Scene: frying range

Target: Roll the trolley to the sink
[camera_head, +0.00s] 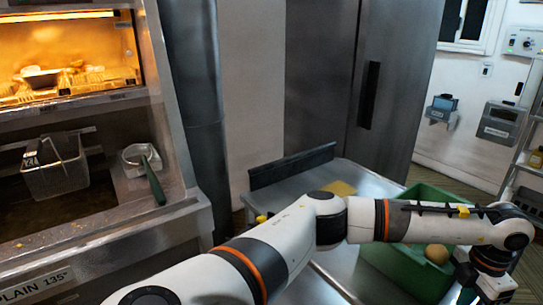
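A steel-topped surface (375,183), which looks like the trolley, stands at centre right with a dark upright bar (292,165) along its far left edge. My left arm comes in from the bottom left and stretches across in front of it, hiding much of its top. My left gripper (488,288) is at the lower right, beyond the green crate's right side. Its fingertips are dark and partly cut off, so its opening is unclear. I cannot tell whether it touches the trolley. My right gripper is not in view. No sink is visible.
A green crate (408,268) holding a round tan item (436,253) and a yellow flat item (341,188) are on the steel top. A fryer with a wire basket (57,172) stands left. Tall steel doors (398,80) rise behind. A shelf rack borders the right.

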